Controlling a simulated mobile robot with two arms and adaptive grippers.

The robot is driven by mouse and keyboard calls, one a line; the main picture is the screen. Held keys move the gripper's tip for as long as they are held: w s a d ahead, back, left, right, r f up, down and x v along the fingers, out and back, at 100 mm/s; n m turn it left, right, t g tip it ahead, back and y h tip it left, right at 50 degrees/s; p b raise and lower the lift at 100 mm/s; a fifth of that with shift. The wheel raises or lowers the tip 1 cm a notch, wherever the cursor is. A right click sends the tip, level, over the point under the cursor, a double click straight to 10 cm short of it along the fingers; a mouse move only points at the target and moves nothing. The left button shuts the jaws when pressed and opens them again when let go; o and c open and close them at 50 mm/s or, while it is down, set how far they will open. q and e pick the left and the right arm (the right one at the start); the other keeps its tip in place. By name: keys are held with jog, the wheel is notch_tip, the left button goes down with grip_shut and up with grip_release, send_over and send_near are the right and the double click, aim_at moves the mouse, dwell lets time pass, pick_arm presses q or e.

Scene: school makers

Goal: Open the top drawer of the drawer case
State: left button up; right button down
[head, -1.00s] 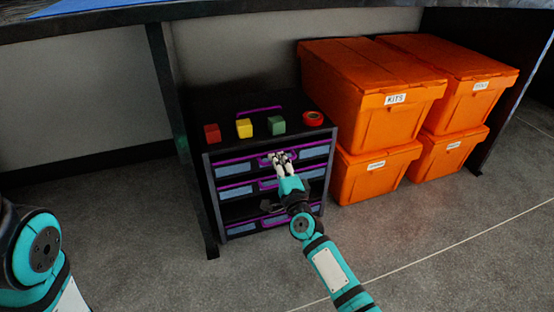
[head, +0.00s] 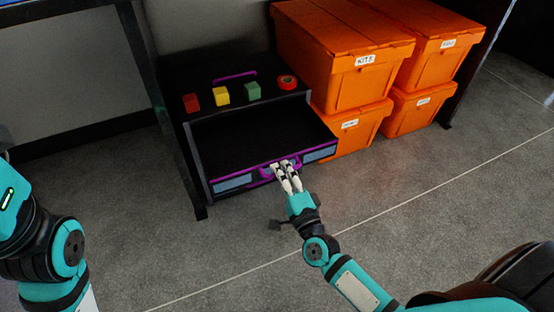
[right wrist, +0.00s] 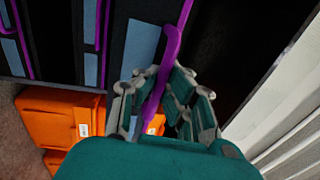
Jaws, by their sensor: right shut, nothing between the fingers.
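The black drawer case (head: 240,96) with purple trim stands under the bench. Its top drawer (head: 230,183) is pulled far out in the head view, and its dark inside looks empty. The lower drawers are hidden beneath it in that view. My right gripper (head: 284,168) is at the purple handle (head: 265,174) in the middle of the drawer front. In the right wrist view, the gripper's fingers (right wrist: 163,82) lie on both sides of the purple handle (right wrist: 168,48), hooked at it with the jaws shut. My left arm shows at the left edge, but its gripper is out of view.
Red (head: 191,103), yellow (head: 222,95) and green (head: 253,91) blocks and a red tape roll (head: 287,83) sit on the case. Stacked orange bins (head: 345,65) stand close on the right. A dark bench leg (head: 165,105) is on the left. The floor in front is clear.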

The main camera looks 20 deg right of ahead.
jog(key=shift+s, duration=0.1)
jog(key=c, duration=1.4)
grip_release()
jog(key=shift+s, duration=0.1)
jog(key=s+f, duration=0.2)
jog(key=s, duration=0.9)
jog(key=shift+s+d, duration=0.2)
jog(key=shift+s, duration=0.1)
